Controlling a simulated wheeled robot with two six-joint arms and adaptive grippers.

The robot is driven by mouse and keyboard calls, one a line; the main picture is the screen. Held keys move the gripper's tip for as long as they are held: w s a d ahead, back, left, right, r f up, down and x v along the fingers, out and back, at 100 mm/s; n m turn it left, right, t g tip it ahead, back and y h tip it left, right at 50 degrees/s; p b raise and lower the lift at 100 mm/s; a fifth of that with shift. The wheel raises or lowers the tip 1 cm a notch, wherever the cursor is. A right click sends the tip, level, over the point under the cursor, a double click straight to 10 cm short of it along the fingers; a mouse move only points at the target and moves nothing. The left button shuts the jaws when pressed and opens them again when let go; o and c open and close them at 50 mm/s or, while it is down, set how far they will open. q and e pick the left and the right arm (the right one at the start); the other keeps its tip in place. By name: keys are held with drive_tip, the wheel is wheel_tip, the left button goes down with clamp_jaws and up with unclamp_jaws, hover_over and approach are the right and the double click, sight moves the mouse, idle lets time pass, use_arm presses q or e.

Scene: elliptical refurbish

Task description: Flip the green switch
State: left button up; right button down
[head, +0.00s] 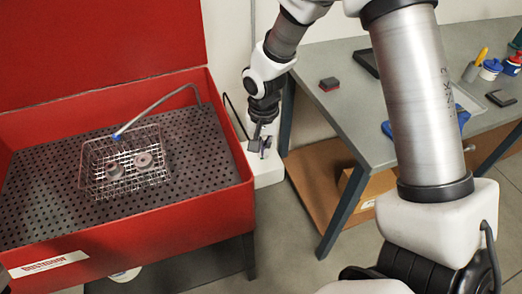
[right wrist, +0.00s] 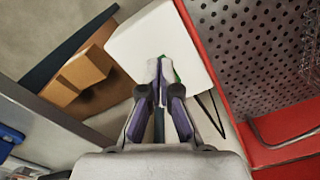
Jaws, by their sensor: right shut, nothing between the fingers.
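A small patch of green, which looks like the green switch (right wrist: 177,76), shows in the right wrist view behind my fingertips, on a white box (right wrist: 150,38). Most of it is hidden by the fingers. The white box also shows in the head view (head: 268,180), low beside the red washer's right side; the switch cannot be made out there. My right gripper (head: 262,151) is shut and empty, with its fingertips (right wrist: 160,66) over the box, right by the green part. I cannot tell whether they touch it.
The red parts washer (head: 120,238) with its perforated tray stands left, holding a wire basket (head: 98,180) with round metal parts and a hose (head: 160,105). A grey table (head: 330,108) stands right, with a cardboard box (right wrist: 86,66) below. The gap between is narrow.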

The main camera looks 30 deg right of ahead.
wheel_tip(320, 180, up, 7)
drive_tip(key=p, duration=0.6)
drive_tip(key=shift+p, duration=0.35)
drive_tip(key=shift+f, duration=0.1)
